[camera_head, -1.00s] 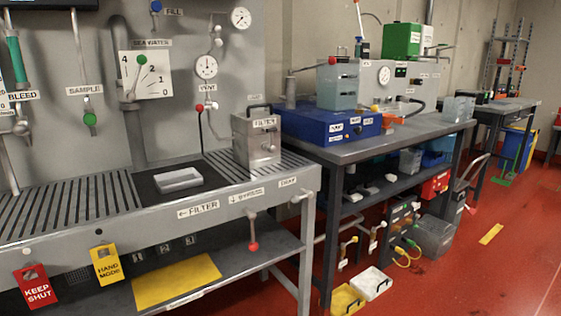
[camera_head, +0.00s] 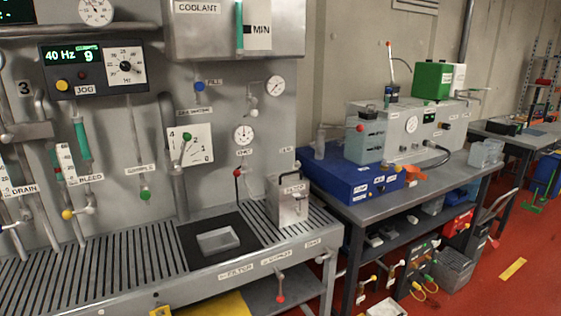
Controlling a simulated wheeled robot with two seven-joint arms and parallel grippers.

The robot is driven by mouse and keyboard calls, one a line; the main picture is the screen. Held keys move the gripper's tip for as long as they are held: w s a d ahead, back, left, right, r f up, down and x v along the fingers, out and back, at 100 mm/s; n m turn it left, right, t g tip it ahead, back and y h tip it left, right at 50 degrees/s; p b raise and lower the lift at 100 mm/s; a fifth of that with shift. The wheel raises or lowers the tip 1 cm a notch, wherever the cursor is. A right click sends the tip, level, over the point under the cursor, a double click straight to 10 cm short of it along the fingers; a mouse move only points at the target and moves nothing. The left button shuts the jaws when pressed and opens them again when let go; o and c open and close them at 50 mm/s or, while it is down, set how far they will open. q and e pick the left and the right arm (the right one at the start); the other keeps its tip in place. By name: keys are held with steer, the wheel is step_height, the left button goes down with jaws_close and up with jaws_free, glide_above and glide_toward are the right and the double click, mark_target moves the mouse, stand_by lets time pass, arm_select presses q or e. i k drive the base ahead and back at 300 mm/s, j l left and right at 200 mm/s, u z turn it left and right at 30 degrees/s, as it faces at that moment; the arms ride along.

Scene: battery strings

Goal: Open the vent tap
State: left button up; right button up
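The vent tap (camera_head: 238,172) is a small fitting with a red knob on the grey back panel. It sits just under a small label that reads as VENT (camera_head: 244,153), below a round white gauge (camera_head: 243,135). A dark thin line hangs down from it towards the bench. The tap is too small here to tell whether it is open or closed. Neither of my grippers shows in the view.
The slatted grey bench (camera_head: 120,286) runs below the panel, with a white tray (camera_head: 218,239) and a metal filter box (camera_head: 288,200) on it. Other taps, such as a yellow-knobbed one (camera_head: 68,214), line the panel. A table with a blue case (camera_head: 352,178) stands at right.

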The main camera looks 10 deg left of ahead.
mark_target(237, 173)
steer(key=i+j, duration=0.15)
steer(key=i, duration=0.35)
steer(key=i+j, duration=0.15)
steer(key=i, duration=0.35)
